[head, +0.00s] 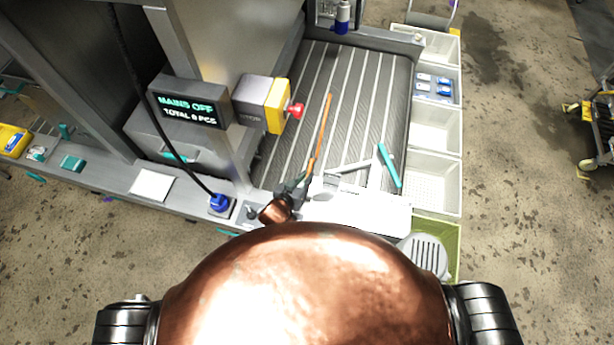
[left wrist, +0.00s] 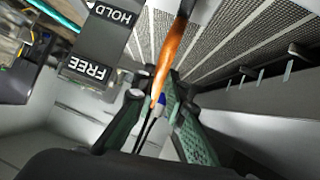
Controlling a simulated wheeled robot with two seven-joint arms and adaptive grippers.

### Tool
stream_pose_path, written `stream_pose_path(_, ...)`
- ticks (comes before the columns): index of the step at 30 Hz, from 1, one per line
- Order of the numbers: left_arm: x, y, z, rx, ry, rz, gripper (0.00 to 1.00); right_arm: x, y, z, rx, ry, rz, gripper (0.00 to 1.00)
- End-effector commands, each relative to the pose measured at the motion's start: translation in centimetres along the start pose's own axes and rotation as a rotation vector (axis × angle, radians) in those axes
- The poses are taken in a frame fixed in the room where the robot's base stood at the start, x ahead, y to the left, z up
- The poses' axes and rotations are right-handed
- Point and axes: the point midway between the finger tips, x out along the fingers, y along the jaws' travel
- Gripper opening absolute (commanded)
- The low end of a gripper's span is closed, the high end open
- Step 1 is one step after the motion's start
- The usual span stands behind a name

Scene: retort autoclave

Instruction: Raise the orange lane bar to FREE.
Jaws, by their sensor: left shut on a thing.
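The orange lane bar (head: 322,128) is a thin bar reaching out over the ribbed grey conveyor bed in the head view. In the left wrist view the orange bar (left wrist: 175,52) runs down from the top edge to between my fingers. My left gripper (left wrist: 155,100) is shut on its near end, with the green-padded fingers on both sides of it. In the head view my left gripper (head: 300,186) is small and partly hidden by my copper-coloured body. A dark label plate (left wrist: 98,48) with HOLD and FREE, upside down, is left of the bar. My right gripper is not in view.
A display (head: 188,110) reads MAINS OFF, TOTAL 0 PCS. Beside it is a yellow box with a red button (head: 295,111). White bins (head: 435,155) line the conveyor's right side.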

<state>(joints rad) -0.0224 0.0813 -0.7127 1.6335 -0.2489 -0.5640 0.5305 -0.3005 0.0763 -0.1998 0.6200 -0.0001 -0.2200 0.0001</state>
Motion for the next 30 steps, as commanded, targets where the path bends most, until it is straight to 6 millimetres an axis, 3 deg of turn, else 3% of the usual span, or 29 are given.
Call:
stream_pose_path(11, -0.24, 0.18, -0.08, 0.000, 0.006, 0.003, 0.00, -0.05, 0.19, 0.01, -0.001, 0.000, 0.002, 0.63)
stream_pose_path(12, -0.24, 0.18, -0.06, -0.001, 0.006, 0.003, 0.14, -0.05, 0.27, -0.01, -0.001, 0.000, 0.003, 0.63)
stream_pose_path(18, -0.15, 0.19, -0.03, 0.000, 0.004, 0.003, 0.28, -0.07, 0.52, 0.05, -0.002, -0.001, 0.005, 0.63)
stream_pose_path(30, -0.80, 0.14, 0.07, 0.000, 0.003, 0.003, 0.29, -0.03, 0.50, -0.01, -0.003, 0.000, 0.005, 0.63)
